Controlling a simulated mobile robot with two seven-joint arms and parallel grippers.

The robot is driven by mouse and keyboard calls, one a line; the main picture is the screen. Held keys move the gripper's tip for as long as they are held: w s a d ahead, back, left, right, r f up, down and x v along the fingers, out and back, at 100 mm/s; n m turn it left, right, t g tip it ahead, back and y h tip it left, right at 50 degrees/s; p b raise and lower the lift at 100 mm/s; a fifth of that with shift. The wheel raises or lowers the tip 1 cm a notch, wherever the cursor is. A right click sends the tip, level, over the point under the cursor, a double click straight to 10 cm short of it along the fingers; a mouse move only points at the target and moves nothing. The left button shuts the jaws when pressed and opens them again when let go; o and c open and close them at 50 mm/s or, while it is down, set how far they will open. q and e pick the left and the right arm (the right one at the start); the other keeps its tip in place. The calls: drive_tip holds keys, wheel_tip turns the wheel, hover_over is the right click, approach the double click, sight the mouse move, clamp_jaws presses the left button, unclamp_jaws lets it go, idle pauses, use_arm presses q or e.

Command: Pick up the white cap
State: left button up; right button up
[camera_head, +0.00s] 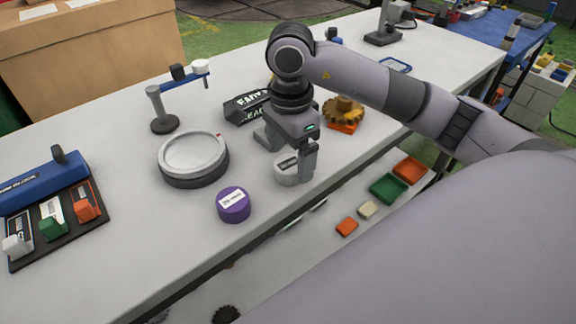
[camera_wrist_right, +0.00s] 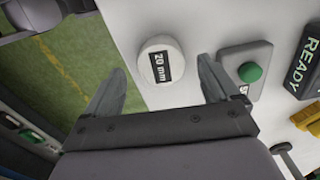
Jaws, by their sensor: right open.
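The white cap (camera_head: 284,172) is a short round cylinder with a dark label on top. It stands on the light workbench near its front edge, partly hidden by my right gripper (camera_head: 299,162). In the right wrist view the white cap (camera_wrist_right: 158,48) has a label reading "20 mm". It lies ahead of and between the two spread fingers in that picture. My right gripper is open and empty, close above the cap. I cannot tell whether a finger touches it. My left gripper is not in view.
A purple cap (camera_head: 234,206) and a round grey turntable (camera_head: 193,158) stand to the left. A lower shelf (camera_head: 330,203) holds small trays.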

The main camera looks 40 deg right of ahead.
drive_tip(key=shift+w+f, duration=0.1)
drive_tip(key=shift+f, duration=1.3)
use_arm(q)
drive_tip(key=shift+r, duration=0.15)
use_arm(e)
drive_tip(key=c, duration=1.1)
